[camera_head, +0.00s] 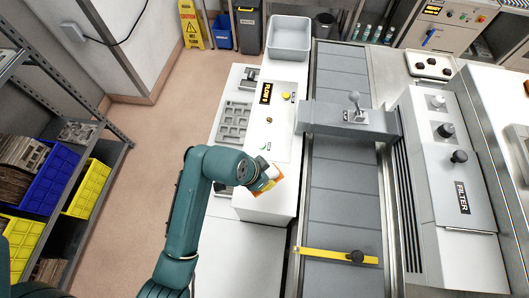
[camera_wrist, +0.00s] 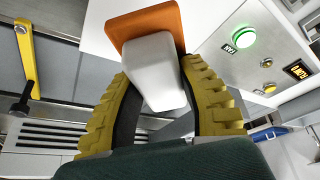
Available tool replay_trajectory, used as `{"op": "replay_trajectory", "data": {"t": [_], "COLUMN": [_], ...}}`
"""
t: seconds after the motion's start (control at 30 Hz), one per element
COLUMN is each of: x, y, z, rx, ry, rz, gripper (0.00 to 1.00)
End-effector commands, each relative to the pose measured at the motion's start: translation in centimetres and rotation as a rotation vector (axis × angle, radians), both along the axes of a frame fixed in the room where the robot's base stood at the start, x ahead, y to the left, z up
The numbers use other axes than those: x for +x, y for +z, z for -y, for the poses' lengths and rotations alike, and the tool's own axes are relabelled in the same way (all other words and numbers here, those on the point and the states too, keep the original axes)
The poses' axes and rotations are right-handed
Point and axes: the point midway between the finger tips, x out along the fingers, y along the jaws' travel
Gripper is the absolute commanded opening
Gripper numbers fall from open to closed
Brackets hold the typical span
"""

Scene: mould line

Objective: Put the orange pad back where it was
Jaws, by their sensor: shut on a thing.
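The orange pad (camera_wrist: 145,24) shows at the top of the wrist view, with a pale grey-white block (camera_wrist: 155,58) on its near side. My gripper (camera_wrist: 160,80) has its two ridged yellow fingers closed on either side of that block. In the head view, my gripper (camera_head: 258,172) is over the front part of the white console, and the orange pad (camera_head: 267,183) shows at its end, partly hidden by my arm. I cannot tell whether the pad touches the console top.
The white console (camera_head: 268,205) has a FLOW label, a yellow button (camera_head: 286,95) and a green light. A grey moulded tray (camera_head: 235,122) lies left of it. The conveyor (camera_head: 342,205) runs to the right, crossed by a yellow bar (camera_head: 325,254) with a black knob. A grey bin (camera_head: 289,38) stands behind.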

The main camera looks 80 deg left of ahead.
Motion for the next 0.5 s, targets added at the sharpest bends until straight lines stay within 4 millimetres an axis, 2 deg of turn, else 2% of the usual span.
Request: {"op": "replay_trajectory", "data": {"t": [0.1, 0.4, 0.5], "x": [0.0, 0.0, 0.1], "y": [-2.8, -7.5, -8.2], "z": [0.2, 0.2, 0.1], "rx": [-0.006, -0.004, 0.0], "ry": [-0.002, -0.001, -0.001], "rz": [-0.003, -0.002, 0.0], "gripper": [0.02, 0.02, 0.02]}}
